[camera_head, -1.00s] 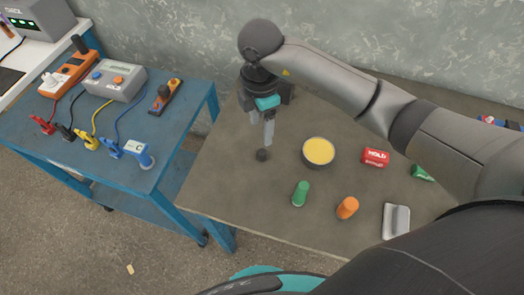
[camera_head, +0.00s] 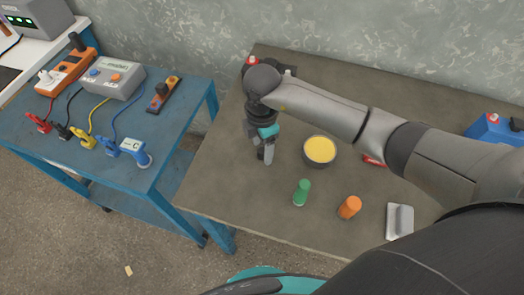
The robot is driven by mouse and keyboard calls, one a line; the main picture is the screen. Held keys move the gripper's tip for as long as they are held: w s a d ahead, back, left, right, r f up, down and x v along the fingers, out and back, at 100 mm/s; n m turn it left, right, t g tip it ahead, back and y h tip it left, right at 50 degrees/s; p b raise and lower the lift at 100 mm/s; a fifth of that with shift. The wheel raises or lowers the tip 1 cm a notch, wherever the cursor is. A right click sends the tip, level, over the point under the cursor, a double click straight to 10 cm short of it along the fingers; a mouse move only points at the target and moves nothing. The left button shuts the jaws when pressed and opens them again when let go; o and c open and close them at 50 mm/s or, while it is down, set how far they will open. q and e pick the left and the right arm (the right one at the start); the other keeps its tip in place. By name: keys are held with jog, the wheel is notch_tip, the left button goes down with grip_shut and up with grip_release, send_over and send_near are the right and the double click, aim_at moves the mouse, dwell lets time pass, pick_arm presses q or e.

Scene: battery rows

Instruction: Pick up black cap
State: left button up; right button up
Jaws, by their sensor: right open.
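The black cap (camera_head: 261,154) is a small dark round piece on the grey-brown table. It is mostly hidden by my right gripper (camera_head: 262,153), whose arm comes in from the right. The gripper points down with its grey fingers open, low around or just beside the cap. I cannot tell whether a finger touches it. My left gripper is not in view.
A bowl of yellow content (camera_head: 319,151) stands close to the right of the gripper. A green cylinder (camera_head: 302,192), an orange cylinder (camera_head: 349,207) and a grey metal piece (camera_head: 399,220) stand nearer the front. A blue bench (camera_head: 95,150) with testers is at left.

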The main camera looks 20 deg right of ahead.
grip_shut()
dwell(0.3)
jog(key=shift+r, duration=0.1)
